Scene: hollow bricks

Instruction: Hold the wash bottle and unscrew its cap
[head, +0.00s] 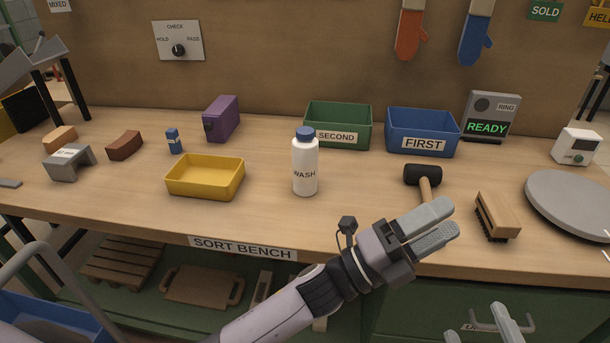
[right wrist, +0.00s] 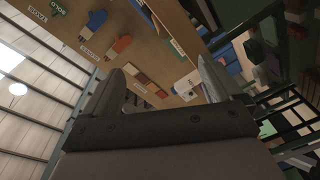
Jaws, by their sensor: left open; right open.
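The white wash bottle (head: 305,172) stands upright on the bench, with its blue cap (head: 305,134) on top. My left gripper (head: 447,219) reaches in low across the front of the bench, to the right of the bottle and apart from it. Its two fingers are parted and nothing is between them. My right gripper (head: 480,325) shows only its fingertips at the bottom right of the head view. In the right wrist view its fingers (right wrist: 160,70) are spread and empty; the bottle is not recognisable there.
A yellow tray (head: 205,193) stands left of the bottle. Green (head: 350,134) and blue (head: 421,146) bins stand behind. A mallet (head: 422,175), brush (head: 490,218) and grey disc (head: 573,203) lie to the right. The bench front before the bottle is clear.

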